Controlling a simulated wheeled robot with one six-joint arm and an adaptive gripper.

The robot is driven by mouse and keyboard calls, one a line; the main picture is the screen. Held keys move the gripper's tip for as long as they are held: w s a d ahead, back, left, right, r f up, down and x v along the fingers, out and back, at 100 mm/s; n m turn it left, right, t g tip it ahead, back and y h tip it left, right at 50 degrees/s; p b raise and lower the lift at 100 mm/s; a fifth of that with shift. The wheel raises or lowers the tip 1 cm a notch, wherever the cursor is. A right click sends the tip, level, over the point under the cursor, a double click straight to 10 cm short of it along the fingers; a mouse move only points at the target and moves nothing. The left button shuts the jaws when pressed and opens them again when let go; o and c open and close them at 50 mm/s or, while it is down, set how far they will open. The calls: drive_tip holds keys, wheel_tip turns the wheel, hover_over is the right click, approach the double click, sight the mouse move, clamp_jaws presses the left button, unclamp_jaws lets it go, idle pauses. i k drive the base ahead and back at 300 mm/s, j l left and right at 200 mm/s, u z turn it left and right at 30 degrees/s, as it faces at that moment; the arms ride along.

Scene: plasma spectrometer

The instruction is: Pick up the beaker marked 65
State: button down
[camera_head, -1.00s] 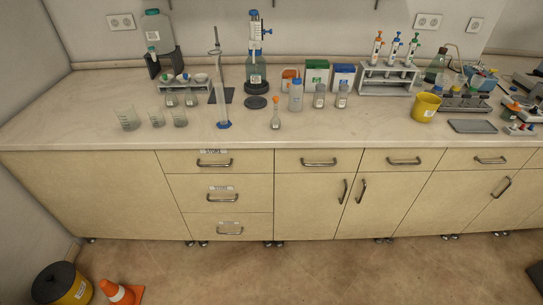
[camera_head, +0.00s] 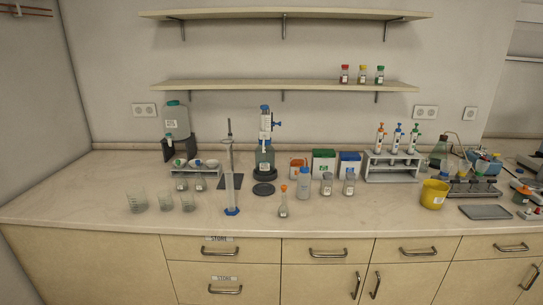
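Three clear glass beakers stand upright on the left part of the bench: a larger one (camera_head: 137,202) at the left, a smaller one (camera_head: 166,202) beside it, and another small one (camera_head: 188,202) to its right. Their markings are too small to read, so I cannot tell which one is marked 65. My gripper is not in view.
A measuring cylinder (camera_head: 232,192) with a blue base stands right of the beakers. An orange-stoppered flask (camera_head: 283,204) and a yellow bucket (camera_head: 433,194) stand farther right. A rack with dishes (camera_head: 194,176) is behind the beakers. Bare bench (camera_head: 80,207) lies left of them.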

sight(165, 199)
drive_tip(key=i, duration=0.45)
drive_tip(key=i+u, duration=0.15)
drive_tip(key=u, duration=0.25)
drive_tip(key=i+u, duration=0.15)
drive_tip(key=u, duration=0.25)
drive_tip(key=i+l+u, duration=0.1)
drive_tip(key=u, duration=0.3)
